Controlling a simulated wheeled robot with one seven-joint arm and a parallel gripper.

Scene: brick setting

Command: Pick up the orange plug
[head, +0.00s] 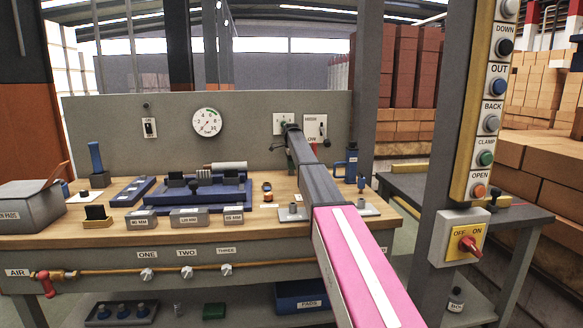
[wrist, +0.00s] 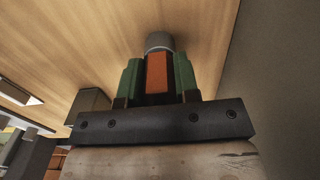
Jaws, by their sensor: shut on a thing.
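In the wrist view, the orange plug (wrist: 157,73) sits between the two green fingers of my gripper (wrist: 158,78). The fingers are shut on its sides. A grey round part (wrist: 159,42) shows at the far end of the plug, over the wooden bench top. I cannot tell whether it belongs to the plug or stands on the bench. In the head view my arm reaches over the right part of the bench toward the back panel, and the plug and fingers cannot be made out there.
The wooden bench (head: 255,187) carries a blue fixture (head: 195,193), several labelled grey blocks (head: 189,217), a small orange-and-black item (head: 267,191) and a blue can (head: 352,160). The grey back panel (head: 170,150) stands behind. A grey post with buttons (head: 455,130) stands at right.

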